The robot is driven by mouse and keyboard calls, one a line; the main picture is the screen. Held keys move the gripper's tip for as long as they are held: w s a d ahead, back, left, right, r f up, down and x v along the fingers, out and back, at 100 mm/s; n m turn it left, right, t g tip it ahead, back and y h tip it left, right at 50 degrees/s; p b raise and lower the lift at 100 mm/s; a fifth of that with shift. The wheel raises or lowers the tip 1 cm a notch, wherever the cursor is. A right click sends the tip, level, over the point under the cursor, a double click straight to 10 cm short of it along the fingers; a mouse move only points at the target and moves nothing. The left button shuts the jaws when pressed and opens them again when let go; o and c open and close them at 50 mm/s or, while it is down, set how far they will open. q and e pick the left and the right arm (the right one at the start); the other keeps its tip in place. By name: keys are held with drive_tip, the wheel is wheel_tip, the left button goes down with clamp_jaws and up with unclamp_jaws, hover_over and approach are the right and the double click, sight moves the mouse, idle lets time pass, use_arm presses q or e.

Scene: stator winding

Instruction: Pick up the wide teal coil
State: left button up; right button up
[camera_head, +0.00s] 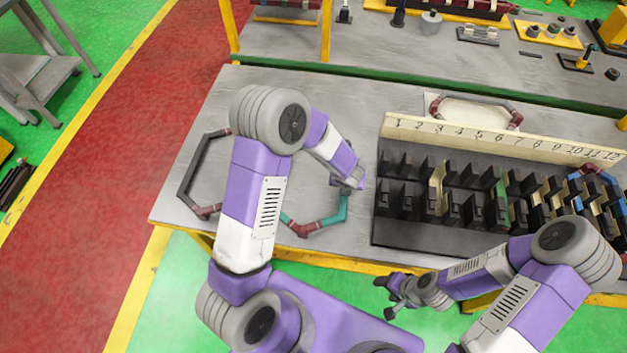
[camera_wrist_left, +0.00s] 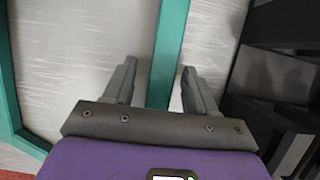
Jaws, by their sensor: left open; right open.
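The wide teal coil (camera_head: 327,222), teal with a dark red wrapped part, lies on the grey table below my left arm, which hides much of it. My left gripper (camera_head: 352,182) is low over its right side, beside the slotted block. In the left wrist view, one straight teal side of the coil (camera_wrist_left: 170,45) runs between the two open fingers (camera_wrist_left: 157,85), closer to the right finger. Another teal side shows at the left edge. Whether the fingers touch the coil, I cannot tell. My right gripper (camera_head: 387,296) is open and empty in front of the table edge.
A black slotted block (camera_head: 400,232) with a board (camera_head: 455,131) numbered 1 to 12 stands right of the coil. A dark grey coil (camera_head: 187,178) lies at the left, and a grey-and-red coil (camera_head: 436,104) behind the board. A blue coil (camera_head: 590,170) sits at the block's right.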

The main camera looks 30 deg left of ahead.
use_arm(q)
clamp_jaws()
drive_tip(key=shift+w+r, duration=0.1)
idle(0.4)
